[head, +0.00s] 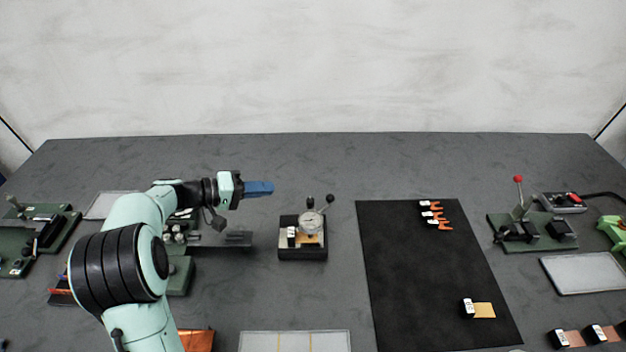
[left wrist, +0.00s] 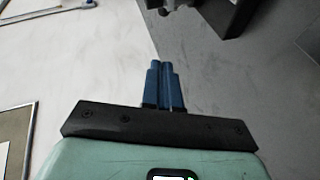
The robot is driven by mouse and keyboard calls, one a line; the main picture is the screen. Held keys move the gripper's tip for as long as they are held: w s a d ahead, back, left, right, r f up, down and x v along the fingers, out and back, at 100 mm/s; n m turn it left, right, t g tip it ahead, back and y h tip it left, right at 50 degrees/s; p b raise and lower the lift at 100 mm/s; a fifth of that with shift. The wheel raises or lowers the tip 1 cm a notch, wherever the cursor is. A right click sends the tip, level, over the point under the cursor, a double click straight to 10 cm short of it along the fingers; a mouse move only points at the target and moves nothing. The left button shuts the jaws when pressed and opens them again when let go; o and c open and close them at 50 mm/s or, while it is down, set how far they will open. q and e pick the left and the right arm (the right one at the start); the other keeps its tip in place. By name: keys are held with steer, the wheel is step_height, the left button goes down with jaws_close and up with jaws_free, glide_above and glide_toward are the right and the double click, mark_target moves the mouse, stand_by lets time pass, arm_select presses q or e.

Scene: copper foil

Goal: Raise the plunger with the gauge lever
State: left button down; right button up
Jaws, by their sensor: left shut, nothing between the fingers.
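The gauge (head: 309,223) has a round white dial on a small black base (head: 302,253) near the middle of the table. A lever with a black ball knob (head: 330,199) sticks up at its right, and another dark knob (head: 310,202) stands above the dial. The plunger under the dial is too small to make out. My left gripper (head: 271,188) has blue fingers that are shut and empty. It points right, to the left of the gauge and apart from it. The shut fingers also show in the left wrist view (left wrist: 165,64).
A black mat (head: 400,285) with several orange-tipped pieces lies right of the gauge. A green-based lever device (head: 530,235) stands farther right. Green fixtures (head: 40,215) stand at the left, some behind my left arm. A pale tray (head: 295,342) lies in front.

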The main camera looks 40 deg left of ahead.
arm_select(q)
steer(key=shift+r, duration=0.1)
stand_by(0.3)
steer(key=x, duration=0.9)
steer(key=shift+w+d+p, duration=0.15)
steer(key=shift+w+p, duration=0.15)
steer(key=shift+w, duration=0.05)
steer(key=d, duration=0.1)
steer(key=w+d+f, duration=0.1)
steer(key=d, duration=0.1)
steer(key=shift+f, duration=0.25)
steer(key=shift+w+d+f, duration=0.1)
steer(key=shift+d+f, duration=0.1)
steer(key=shift+d, duration=0.1)
